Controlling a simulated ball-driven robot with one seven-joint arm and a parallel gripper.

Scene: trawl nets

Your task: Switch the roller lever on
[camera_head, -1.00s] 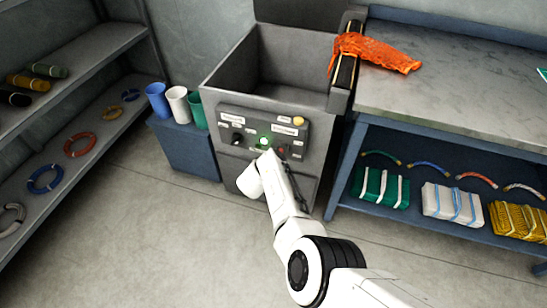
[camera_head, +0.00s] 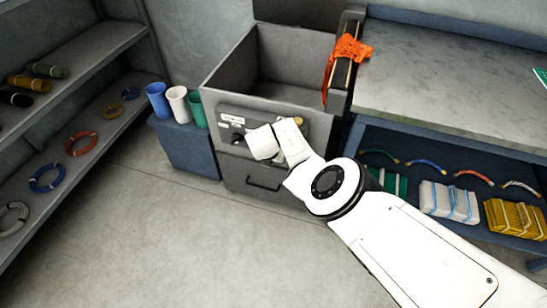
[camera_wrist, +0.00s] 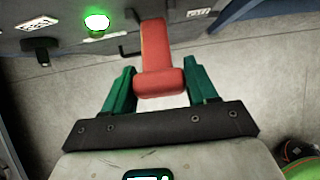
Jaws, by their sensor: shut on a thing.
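In the wrist view a red lever (camera_wrist: 156,45) sticks out from the grey control panel (camera_wrist: 150,14). My gripper (camera_wrist: 160,72) has its two green fingers on either side of the lever's thick end and is shut on it. A green lamp (camera_wrist: 97,22) glows on the panel to the left of the lever. In the head view my arm hides the lever, the lamp and the fingers. The orange net (camera_head: 345,60) hangs over the roller (camera_head: 338,98) at the right edge of the grey bin (camera_head: 231,72).
A black knob (camera_wrist: 40,48) sits on the panel, left of the lamp. The workbench (camera_head: 450,80) stands right of the bin, its top mostly clear. Blue, white and green cups (camera_head: 177,104) stand on a blue cabinet at left. The floor in front is free.

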